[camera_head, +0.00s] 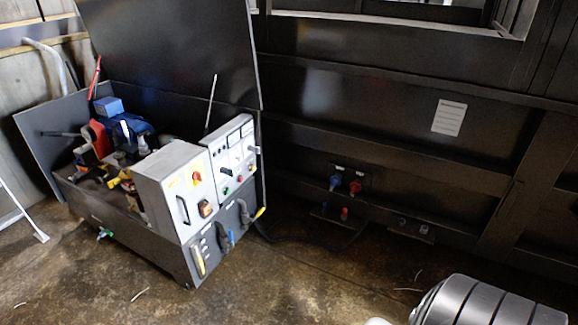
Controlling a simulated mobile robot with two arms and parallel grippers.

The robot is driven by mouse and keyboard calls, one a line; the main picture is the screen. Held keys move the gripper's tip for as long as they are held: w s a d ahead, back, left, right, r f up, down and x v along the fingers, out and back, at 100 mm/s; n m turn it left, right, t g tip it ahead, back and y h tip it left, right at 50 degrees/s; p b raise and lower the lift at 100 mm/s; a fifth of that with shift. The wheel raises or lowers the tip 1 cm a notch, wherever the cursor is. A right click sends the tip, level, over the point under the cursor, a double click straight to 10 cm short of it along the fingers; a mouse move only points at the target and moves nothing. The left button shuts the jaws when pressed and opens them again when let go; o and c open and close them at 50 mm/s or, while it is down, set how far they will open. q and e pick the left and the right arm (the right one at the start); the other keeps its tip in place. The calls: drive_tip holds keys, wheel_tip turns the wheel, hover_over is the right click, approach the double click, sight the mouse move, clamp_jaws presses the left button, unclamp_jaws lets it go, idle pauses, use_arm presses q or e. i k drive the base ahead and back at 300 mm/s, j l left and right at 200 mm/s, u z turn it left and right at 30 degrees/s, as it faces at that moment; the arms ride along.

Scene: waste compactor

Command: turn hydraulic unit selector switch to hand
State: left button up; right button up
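The hydraulic unit (120,215) stands on the floor at the left, a dark box with its large lid raised. A grey control cabinet (165,185) at its front has a red knob on yellow (197,176) and an orange-red switch (205,208). The panel beside it (228,155) has white gauges, a black lever-like knob (254,150) and small red and green buttons. The labels are too small to read, so I cannot tell which control is the selector switch or where it points. Neither of my grippers is in view.
A ribbed grey cylindrical shape (485,303), perhaps part of my arm, fills the lower right corner. Blue and red connectors (345,185) sit on the dark wall, with a black cable (310,241) running to the unit. The brown floor (290,285) before the unit is mostly clear.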

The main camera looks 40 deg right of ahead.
sight(225, 171)
drive_tip(key=z, duration=0.95)
drive_tip(key=i+u, duration=0.4)
drive_tip(key=i, duration=0.45)
